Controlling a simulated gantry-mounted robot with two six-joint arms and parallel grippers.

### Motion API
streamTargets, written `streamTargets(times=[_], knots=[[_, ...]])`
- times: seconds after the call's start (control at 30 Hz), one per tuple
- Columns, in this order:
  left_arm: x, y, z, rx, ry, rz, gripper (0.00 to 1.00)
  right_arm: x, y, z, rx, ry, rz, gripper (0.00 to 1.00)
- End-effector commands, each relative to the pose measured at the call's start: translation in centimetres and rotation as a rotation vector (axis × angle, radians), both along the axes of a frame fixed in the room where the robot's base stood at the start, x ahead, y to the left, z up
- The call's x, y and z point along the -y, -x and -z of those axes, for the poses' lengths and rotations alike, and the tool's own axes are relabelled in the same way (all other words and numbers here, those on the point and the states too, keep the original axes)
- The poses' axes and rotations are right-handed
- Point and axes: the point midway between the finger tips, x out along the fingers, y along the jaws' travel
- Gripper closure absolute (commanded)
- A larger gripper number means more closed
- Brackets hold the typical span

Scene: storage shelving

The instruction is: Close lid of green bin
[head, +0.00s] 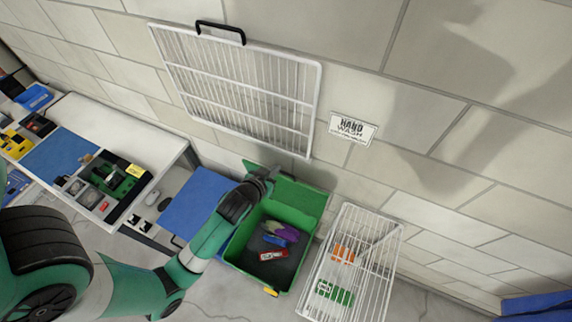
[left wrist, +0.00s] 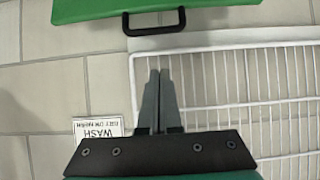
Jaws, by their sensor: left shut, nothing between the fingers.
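The green bin (head: 245,262) stands on the floor, and its green lid (head: 302,200) is raised open at the wall side. A green panel with a black handle, which looks like this lid (left wrist: 190,8), shows at the top of the left wrist view. My left gripper (head: 268,173) is at the lid's upper left edge in the head view. Its fingers (left wrist: 155,75) are shut together and empty, pointing toward the black handle (left wrist: 153,20). Whether they touch the lid I cannot tell. My right gripper is not in view.
Colored items lie inside the bin. A white wire basket (head: 312,290) stands close on its right. A white wire panel (head: 240,85) is against the wall above, beside a hand-wash sign (head: 352,128). A blue panel (head: 195,203) and a cluttered table (head: 120,125) are left.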

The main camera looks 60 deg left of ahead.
Motion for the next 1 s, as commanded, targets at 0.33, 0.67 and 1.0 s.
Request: streamTargets(times=[0.33,0.67,1.0], knots=[[-2.0,-2.7,2.7,0.004,-0.001,0.001,1.00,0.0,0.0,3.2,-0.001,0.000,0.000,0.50],[-4.9,-6.2,5.4,-0.002,0.003,0.003,1.00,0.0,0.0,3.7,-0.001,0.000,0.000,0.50],[-2.9,-3.8,6.5,0.003,-0.001,0.003,1.00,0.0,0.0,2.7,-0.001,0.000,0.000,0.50]])
